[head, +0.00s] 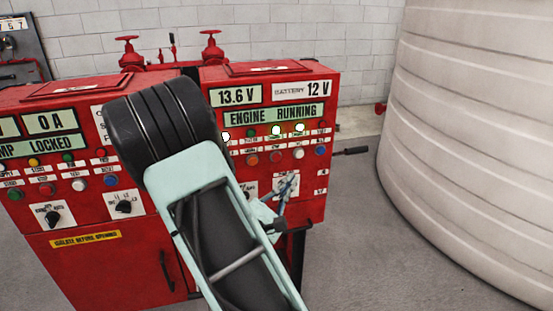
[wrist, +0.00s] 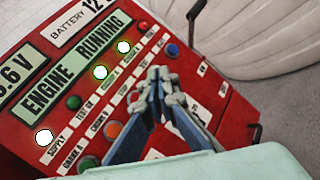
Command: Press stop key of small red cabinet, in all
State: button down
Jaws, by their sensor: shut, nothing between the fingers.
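The small red cabinet (head: 262,215) stands right of the larger cabinet, with an "ENGINE RUNNING" display (head: 274,115) and rows of lamps and keys. The lower row shows an orange key (head: 251,160), a red key (head: 276,157), a white key (head: 299,154) and a blue key (head: 320,151). In the wrist view the orange key (wrist: 112,130) and blue key (wrist: 172,50) show; my fingers cover part of the row between them. Contact cannot be told.
The larger red cabinet (head: 100,270) stands at the left, partly behind my arm. A big pale ribbed tank (head: 475,130) fills the right. A dark handle (head: 350,151) sticks out from the small cabinet's right side. Grey floor (head: 355,240) is clear between cabinet and tank.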

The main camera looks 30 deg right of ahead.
aim_at(277, 158)
jog(key=shift+w+d, duration=0.35)
jog(key=shift+w, duration=1.05)
jog(key=shift+w+d, duration=0.4)
jog(key=shift+w, duration=1.05)
jog(key=shift+w+d, duration=0.35)
jog(key=shift+w, duration=1.05)
jog(key=shift+w+d, duration=0.1)
jog(key=shift+w, duration=0.3)
jog(key=shift+w+d+b, duration=0.1)
jog(key=shift+w+b, duration=0.2)
jog(key=shift+w, duration=0.1)
jog(key=shift+s, duration=0.1)
jog(key=shift+s+a, duration=0.2)
jog(key=shift+s, duration=0.5)
jog(key=shift+s, duration=0.1)
